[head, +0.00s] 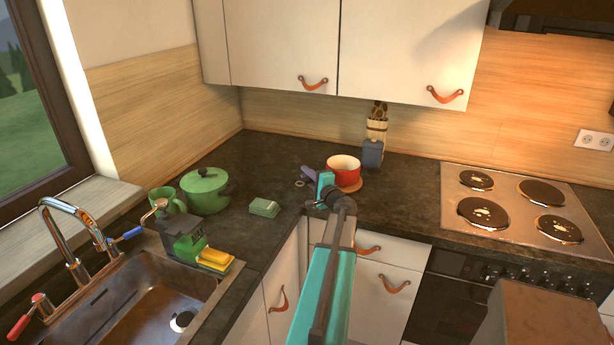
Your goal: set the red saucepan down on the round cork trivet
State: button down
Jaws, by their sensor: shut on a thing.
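The red saucepan (343,171) is upright at the back of the counter, with its pale inside showing. The round cork trivet (357,187) shows as a thin tan edge below and to the right of the pan; the pan covers most of it. I cannot tell whether the pan's base touches the trivet. My gripper (325,182) is at the pan's left side, shut on the saucepan. My wrist and gripper hide the pan's lower left, and its handle and the grip point are not clear.
A utensil holder (376,131) and a blue-grey container (372,153) stand behind the pan. A green pot (205,191), green mug (168,199) and small green box (264,208) are left. The hob (518,205) is right, the sink (150,299) front left. Cupboards (405,50) hang above.

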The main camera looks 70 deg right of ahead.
jog(key=shift+f+b, duration=0.2)
jog(key=shift+b, duration=0.1)
jog(key=c, duration=1.6)
grip_release()
jog(key=shift+s+a, duration=0.15)
jog(key=shift+b+v, duration=2.1)
jog(key=shift+v, duration=4.65)
jog(key=shift+s, duration=0.1)
